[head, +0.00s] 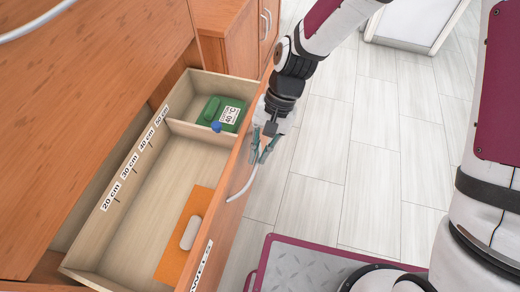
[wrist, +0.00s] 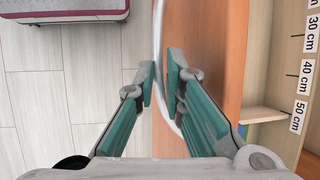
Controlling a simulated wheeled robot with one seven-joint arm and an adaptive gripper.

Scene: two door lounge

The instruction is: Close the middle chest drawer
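The chest drawer (head: 150,200) stands pulled out from the wooden chest (head: 90,80), its inside in plain view. Its wooden front carries a label and a pale curved bar handle (head: 242,184). My gripper (head: 264,158) is at the outer face of the drawer front, near the far end of the handle. In the wrist view, the teal fingers (wrist: 161,80) are apart, and the handle (wrist: 158,45) runs through the gap between them. The right finger is close to the drawer front (wrist: 200,50). I cannot tell whether either finger touches the handle.
The drawer holds a green labelled item (head: 222,112) with a blue knob in its far compartment, and an orange flat item (head: 185,235) with a pale oblong piece. Centimetre marks line its inner side. Another cabinet (head: 235,35) stands beyond.

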